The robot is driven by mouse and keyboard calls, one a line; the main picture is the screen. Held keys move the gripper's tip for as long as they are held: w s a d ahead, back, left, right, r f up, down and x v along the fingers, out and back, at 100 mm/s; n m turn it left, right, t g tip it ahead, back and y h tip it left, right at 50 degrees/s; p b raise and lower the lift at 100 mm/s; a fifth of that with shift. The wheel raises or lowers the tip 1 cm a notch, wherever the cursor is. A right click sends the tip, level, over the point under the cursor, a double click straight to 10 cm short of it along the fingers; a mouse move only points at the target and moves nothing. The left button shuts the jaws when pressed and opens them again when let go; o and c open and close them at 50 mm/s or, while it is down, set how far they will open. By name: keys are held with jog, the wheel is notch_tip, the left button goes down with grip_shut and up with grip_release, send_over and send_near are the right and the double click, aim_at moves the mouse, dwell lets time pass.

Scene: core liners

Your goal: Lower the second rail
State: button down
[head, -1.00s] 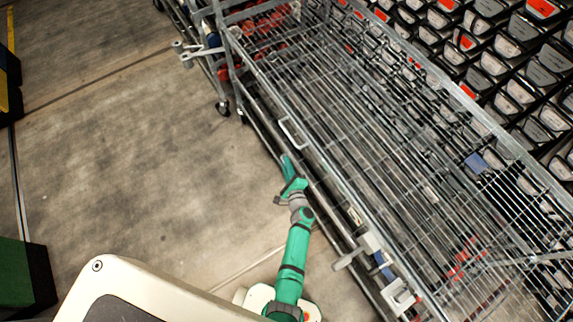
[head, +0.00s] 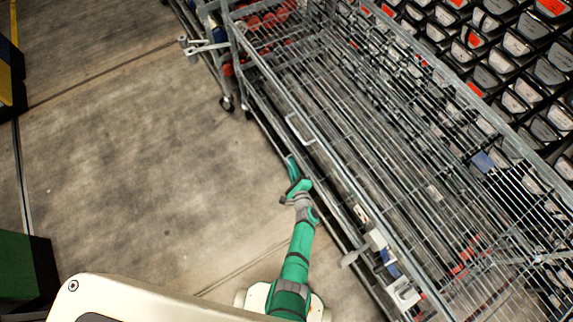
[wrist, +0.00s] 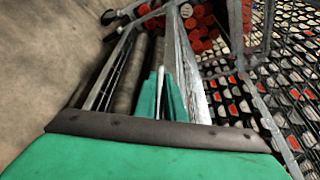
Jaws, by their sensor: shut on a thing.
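A long metal cage trolley runs diagonally through the head view, with a grey side rail (head: 345,178) along its near edge. My green gripper (head: 293,168) is at this near side, about midway along it, below a small loop handle (head: 300,128). In the wrist view my gripper's two green fingers (wrist: 161,95) are close together on a thin pale bar (wrist: 160,82), beside a broad grey rail (wrist: 190,70). The gripper is shut on this bar, which I take to be the rail. The fingers hide part of it. I cannot tell from the head view how far it has dropped.
Rows of black bins with white and red labels (head: 510,85) stand behind the trolley. Red cylindrical items (head: 268,20) lie at its far end. White and blue fittings (head: 385,262) sit on the near side. Open concrete floor (head: 120,150) is clear to the left.

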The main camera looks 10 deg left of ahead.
jog(key=shift+s+f, duration=0.15)
jog(key=shift+f, duration=0.15)
jog(key=c, duration=2.1)
grip_release()
jog(key=v, duration=1)
jog(key=shift+s+d+r, duration=0.2)
jog(key=shift+s+r, duration=0.05)
jog(key=shift+s, duration=0.05)
